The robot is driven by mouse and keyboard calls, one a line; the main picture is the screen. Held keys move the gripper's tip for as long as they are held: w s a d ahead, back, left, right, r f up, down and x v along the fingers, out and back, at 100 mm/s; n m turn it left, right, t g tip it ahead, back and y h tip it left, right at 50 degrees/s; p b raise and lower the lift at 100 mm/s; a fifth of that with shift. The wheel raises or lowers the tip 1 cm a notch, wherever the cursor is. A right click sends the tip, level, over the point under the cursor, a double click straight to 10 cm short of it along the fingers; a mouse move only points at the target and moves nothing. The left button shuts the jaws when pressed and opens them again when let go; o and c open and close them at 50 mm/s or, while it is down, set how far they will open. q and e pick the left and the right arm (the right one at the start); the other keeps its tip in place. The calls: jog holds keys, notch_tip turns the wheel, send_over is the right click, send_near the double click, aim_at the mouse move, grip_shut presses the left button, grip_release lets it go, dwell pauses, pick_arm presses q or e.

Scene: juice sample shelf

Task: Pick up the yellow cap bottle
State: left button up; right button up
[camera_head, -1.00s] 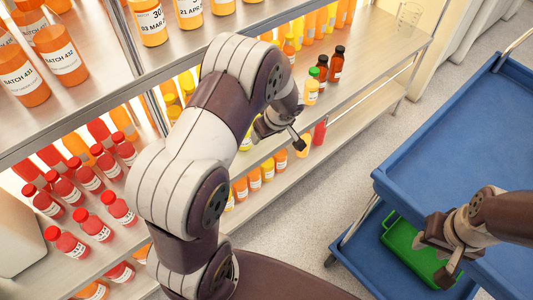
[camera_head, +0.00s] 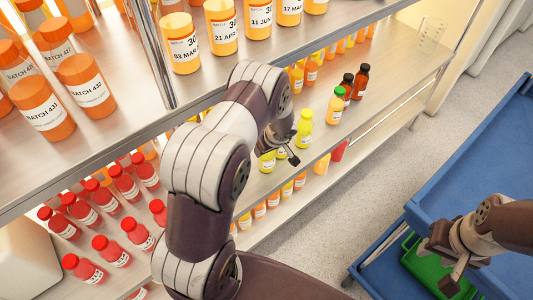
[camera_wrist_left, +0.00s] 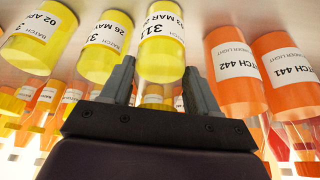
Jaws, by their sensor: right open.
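A yellow bottle with a yellow cap (camera_head: 304,130) stands on the middle shelf, left of a green-capped bottle (camera_head: 335,106). My left gripper (camera_head: 291,154) is just in front of and below it in the head view; contact cannot be told. In the left wrist view the two fingers (camera_wrist_left: 158,84) are spread apart, with a labelled yellow container (camera_wrist_left: 161,50) beyond the gap and nothing visibly clamped. My right gripper (camera_head: 440,266) is open and empty, over the blue cart at lower right. My left arm hides part of the shelf.
Dark-capped bottles (camera_head: 360,82) stand right of the green-capped one. Red-capped bottles (camera_head: 124,184) fill the shelf at left. Orange batch containers (camera_head: 88,85) stand on the upper shelf. The blue cart (camera_head: 480,150) holds a green bin (camera_head: 425,268) below. Floor is clear between.

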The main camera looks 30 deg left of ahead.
pick_arm(q)
jog(key=r, duration=0.6)
jog(key=shift+d+r, duration=0.35)
jog(key=shift+r, duration=0.05)
jog(key=s+d+r+b, duration=0.1)
jog(key=s+d+r, duration=0.1)
jog(key=d, duration=0.7)
jog(key=s+d+r+b, duration=0.2)
jog(key=s+d, duration=0.3)
jog(key=d, duration=0.3)
jog(key=shift+s+d+r, duration=0.15)
jog(key=shift+s+d, duration=0.15)
jog(key=shift+d, duration=0.1)
